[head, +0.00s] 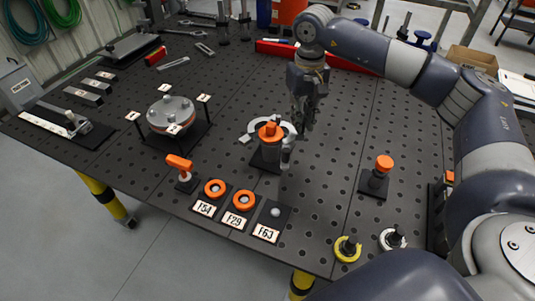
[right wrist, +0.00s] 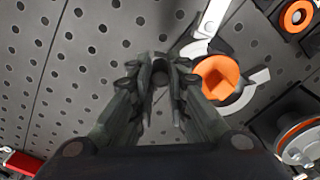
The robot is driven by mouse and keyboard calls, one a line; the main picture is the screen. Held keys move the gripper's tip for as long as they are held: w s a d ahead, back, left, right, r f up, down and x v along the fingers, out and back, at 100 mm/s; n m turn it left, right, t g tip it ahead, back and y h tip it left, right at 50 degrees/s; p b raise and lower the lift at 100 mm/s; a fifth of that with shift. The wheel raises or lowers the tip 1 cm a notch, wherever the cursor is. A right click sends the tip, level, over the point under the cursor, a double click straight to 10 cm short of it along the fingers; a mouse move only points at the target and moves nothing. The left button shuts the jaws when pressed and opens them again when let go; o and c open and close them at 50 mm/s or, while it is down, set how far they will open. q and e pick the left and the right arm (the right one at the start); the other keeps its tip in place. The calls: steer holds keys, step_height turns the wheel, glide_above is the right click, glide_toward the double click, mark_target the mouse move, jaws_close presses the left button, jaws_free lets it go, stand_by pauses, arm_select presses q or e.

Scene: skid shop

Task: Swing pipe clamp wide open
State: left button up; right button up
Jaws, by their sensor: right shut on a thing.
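The pipe clamp (head: 288,127) is a pale curved metal band around an orange-topped post (head: 269,133) on a dark base plate. My right gripper (head: 303,125) points down just right of the post. Its fingers (right wrist: 160,76) are closed together beside the pale arm, shut on a part of the clamp that they mostly hide. My left gripper is out of view.
A round flange (head: 171,112) on a stand is to the left. An orange-capped post (head: 381,168) stands to the right, with yellow (head: 347,249) and white rings near the front edge. Perforated table is free between them.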

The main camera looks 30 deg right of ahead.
steer(key=shift+d, duration=0.15)
steer(key=shift+w+d, duration=0.35)
steer(key=shift+d, duration=0.35)
steer(key=shift+w+d, duration=0.5)
steer(key=shift+d, duration=0.15)
steer(key=shift+w+d, duration=0.55)
steer(key=shift+w, duration=0.25)
